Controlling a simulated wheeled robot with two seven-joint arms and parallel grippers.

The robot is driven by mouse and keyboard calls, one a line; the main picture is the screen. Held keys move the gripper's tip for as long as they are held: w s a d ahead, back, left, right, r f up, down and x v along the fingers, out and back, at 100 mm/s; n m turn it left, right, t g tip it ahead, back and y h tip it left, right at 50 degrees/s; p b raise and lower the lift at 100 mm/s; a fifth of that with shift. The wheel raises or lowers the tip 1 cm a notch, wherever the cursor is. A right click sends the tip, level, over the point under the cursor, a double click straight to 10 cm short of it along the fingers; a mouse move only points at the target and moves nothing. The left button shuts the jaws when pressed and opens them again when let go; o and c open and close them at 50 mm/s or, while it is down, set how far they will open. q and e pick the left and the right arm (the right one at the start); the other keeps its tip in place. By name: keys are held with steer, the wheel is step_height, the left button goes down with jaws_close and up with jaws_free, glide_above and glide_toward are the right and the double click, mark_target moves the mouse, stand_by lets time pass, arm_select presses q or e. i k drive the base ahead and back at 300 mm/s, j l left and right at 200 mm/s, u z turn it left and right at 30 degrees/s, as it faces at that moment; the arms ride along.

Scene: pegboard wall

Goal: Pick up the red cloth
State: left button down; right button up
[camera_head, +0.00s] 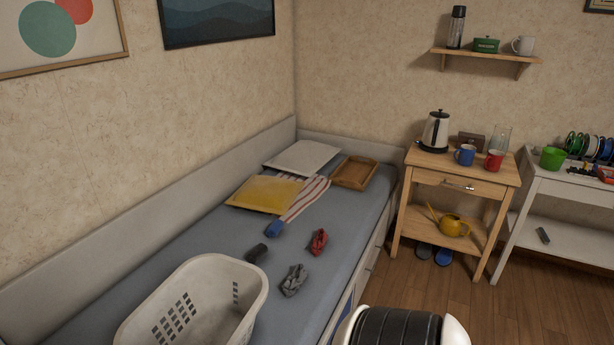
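The red cloth (318,242) lies crumpled on the grey bed (226,238), close to its right long edge. A crumpled grey cloth (294,280) lies a little nearer and to its left, apart from it. Neither of my grippers shows in the head view, and nothing touches the red cloth.
A white laundry basket (245,309) stands on the near bed. A black bundle (257,253), blue bundle (274,229), striped cloth (304,199), yellow pillow (264,193) and wooden tray (355,172) lie around. A wooden nightstand (461,183) stands right of the bed.

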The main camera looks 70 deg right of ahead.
mark_target(319, 244)
steer(key=z, duration=2.2)
steer(key=i+l+u, duration=0.25)
steer(key=l+u, duration=0.25)
steer(key=l, duration=0.15)
steer(key=i+l+u, duration=0.1)
steer(key=l+u, duration=0.15)
steer(key=l, duration=0.15)
steer(key=l+u, duration=0.25)
steer(key=l, duration=0.15)
steer(key=i, duration=0.05)
